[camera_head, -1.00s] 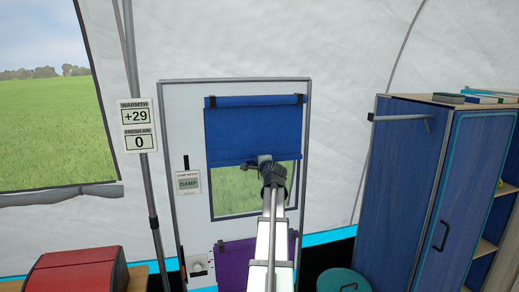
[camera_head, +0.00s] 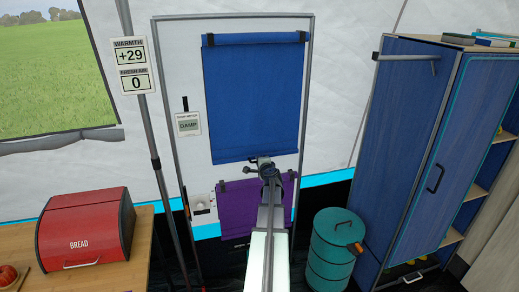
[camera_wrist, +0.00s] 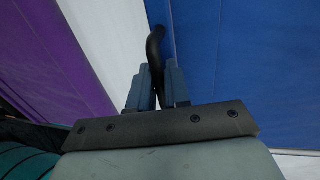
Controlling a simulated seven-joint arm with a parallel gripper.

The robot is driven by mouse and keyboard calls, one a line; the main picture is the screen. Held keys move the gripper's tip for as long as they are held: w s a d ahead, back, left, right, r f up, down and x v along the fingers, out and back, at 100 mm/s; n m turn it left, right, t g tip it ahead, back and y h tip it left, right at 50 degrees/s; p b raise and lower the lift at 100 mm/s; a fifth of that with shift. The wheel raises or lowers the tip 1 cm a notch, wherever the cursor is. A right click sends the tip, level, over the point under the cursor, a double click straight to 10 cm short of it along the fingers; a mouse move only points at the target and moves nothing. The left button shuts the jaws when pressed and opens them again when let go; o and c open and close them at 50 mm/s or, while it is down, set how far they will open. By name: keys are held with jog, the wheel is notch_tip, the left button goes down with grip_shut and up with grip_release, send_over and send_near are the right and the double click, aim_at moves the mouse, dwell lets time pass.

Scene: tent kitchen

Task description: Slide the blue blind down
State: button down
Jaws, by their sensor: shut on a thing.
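The blue blind (camera_head: 253,95) hangs on the white panel in the head view, stretched from its top roll down to just above the purple blind. Its lower edge is at the level of my gripper (camera_head: 264,162). In the wrist view, my gripper (camera_wrist: 157,88) is shut on a dark curved handle (camera_wrist: 155,42) at the edge of the blue blind (camera_wrist: 240,60). The window behind the blind is covered. In the head view my wrist hides part of the handle.
The purple blind (camera_head: 236,210) is just below, partly behind my arm. A teal bin (camera_head: 331,258) and a blue cabinet (camera_head: 425,150) stand to the right. A red bread box (camera_head: 86,228) sits on the wooden counter (camera_head: 140,262) at left.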

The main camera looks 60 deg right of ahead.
jog(key=shift+f, duration=2.45)
jog(key=c, duration=1.3)
grip_release()
jog(key=shift+s+a, duration=0.1)
jog(key=v, duration=1.3)
jog(key=shift+s+a, duration=0.15)
jog(key=shift+a, duration=0.05)
